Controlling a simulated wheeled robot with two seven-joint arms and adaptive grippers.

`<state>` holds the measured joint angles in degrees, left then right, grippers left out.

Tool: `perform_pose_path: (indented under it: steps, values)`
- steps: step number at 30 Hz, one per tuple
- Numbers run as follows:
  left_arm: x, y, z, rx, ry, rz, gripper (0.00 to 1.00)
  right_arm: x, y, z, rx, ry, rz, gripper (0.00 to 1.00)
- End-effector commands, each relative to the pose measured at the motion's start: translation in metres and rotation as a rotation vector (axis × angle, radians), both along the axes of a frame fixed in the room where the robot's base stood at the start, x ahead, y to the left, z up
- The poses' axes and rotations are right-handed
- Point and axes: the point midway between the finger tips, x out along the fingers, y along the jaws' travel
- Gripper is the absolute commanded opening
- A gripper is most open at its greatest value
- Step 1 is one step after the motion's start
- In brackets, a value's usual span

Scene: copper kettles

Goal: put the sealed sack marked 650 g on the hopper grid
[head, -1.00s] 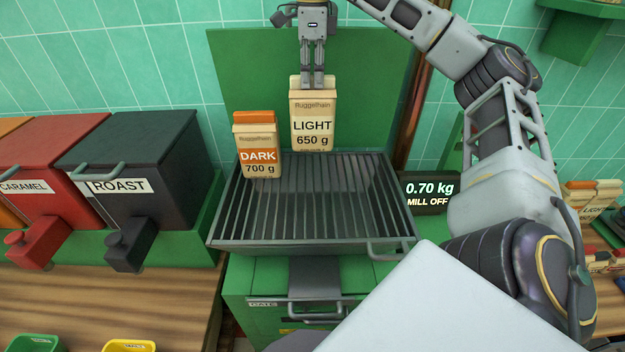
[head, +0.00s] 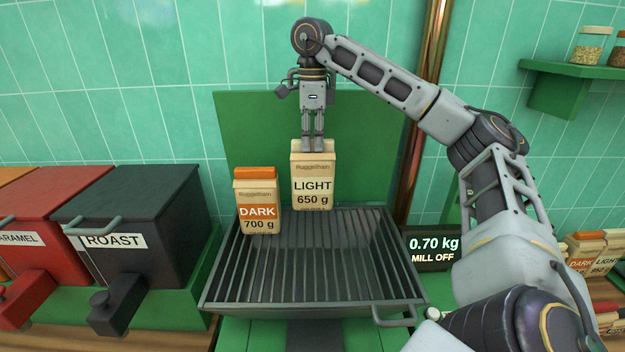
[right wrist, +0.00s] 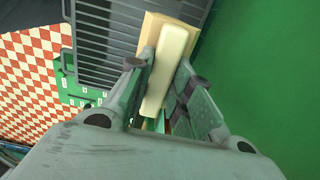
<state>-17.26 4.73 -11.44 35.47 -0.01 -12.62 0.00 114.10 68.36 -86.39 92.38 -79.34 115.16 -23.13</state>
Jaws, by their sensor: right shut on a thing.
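The sack marked LIGHT 650 g (head: 313,182) is cream with an upright front, at the back of the hopper grid (head: 300,270). My right gripper (head: 313,146) points down and is shut on its top edge. In the right wrist view the pale top of the sack (right wrist: 168,65) lies between the fingers. The sack's bottom shows near the grid's back edge; I cannot tell whether it touches the bars. An orange-topped sack marked DARK 700 g (head: 258,205) stands on the grid at the back left. My left gripper is not in view.
A green panel (head: 245,125) rises behind the grid. A display (head: 432,248) at the right reads 0.70 kg, MILL OFF. A black ROAST bin (head: 140,220) and a red bin stand left. A copper pipe (head: 425,110) rises behind my right arm. The grid's middle and front are bare.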

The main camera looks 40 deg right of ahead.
Motion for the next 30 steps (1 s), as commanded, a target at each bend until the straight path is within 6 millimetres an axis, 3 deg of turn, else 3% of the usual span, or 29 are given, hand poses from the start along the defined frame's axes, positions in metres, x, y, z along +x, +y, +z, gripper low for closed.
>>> perform_pose_path:
  steps: [13, 30]
  values:
    - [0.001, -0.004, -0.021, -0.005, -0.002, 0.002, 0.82, 0.0, 0.0, -0.039, 0.0, -0.001, 0.0, 0.0]
    - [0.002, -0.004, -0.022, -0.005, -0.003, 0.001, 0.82, 0.0, 0.0, -0.05, 0.001, -0.001, 0.0, 0.0]
